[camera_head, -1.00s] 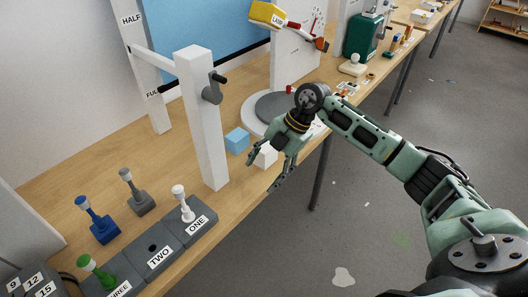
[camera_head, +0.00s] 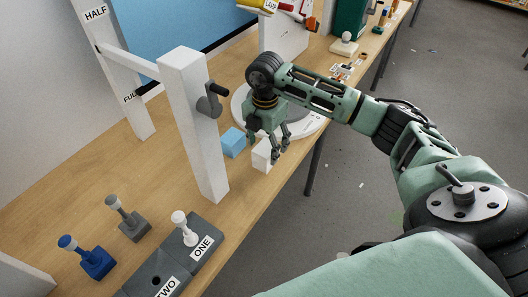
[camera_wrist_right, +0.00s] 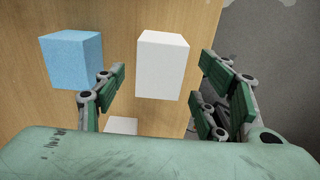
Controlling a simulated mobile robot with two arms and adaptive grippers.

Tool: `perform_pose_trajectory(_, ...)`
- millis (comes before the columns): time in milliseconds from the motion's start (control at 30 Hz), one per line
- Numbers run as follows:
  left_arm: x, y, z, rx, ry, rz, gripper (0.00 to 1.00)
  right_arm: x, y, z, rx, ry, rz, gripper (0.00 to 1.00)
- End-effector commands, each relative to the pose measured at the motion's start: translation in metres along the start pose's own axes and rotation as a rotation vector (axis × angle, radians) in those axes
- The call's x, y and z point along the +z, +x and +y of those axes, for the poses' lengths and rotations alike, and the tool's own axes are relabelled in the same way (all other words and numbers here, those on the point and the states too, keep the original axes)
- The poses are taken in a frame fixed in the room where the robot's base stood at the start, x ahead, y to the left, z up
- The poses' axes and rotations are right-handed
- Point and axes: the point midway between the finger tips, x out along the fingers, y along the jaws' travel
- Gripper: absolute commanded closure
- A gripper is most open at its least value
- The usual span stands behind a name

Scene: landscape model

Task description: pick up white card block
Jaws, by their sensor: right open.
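The white card block (camera_head: 262,155) stands on the wooden table near its front edge, partly hidden behind my right gripper's fingers in the head view. My right gripper (camera_head: 277,150) is open and points down, just at the block. In the right wrist view the white block (camera_wrist_right: 163,65) shows whole, lying ahead between the two open fingers of the right gripper (camera_wrist_right: 160,98). I cannot tell whether the fingers touch it. The left gripper is not in view.
A light blue block (camera_head: 233,142) stands close to the left of the white one. A white post (camera_head: 195,125) with a dark crank rises left of the blocks. A round grey-white turntable (camera_head: 306,124) lies behind.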

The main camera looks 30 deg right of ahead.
Motion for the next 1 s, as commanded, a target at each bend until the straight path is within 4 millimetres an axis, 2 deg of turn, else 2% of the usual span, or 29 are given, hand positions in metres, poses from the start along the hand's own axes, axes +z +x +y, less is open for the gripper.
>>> perform_pose_trajectory(100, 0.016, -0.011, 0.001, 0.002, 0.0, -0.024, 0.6, 0.002, 0.015, -0.001, -0.005, 0.0, 0.003, 0.35)
perform_pose_trajectory(267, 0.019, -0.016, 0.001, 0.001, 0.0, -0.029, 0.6, 0.003, 0.039, -0.001, -0.002, 0.0, 0.003, 0.35)
perform_pose_trajectory(400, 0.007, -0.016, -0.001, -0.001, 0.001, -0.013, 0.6, 0.004, 0.048, 0.0, 0.0, -0.001, 0.0, 0.35)
perform_pose_trajectory(600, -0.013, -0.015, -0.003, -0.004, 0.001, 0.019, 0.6, 0.004, 0.048, 0.0, 0.0, -0.001, 0.0, 0.35)
perform_pose_trajectory(1000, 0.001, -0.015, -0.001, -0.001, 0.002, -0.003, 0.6, 0.004, 0.048, 0.0, 0.001, 0.0, 0.001, 0.7)
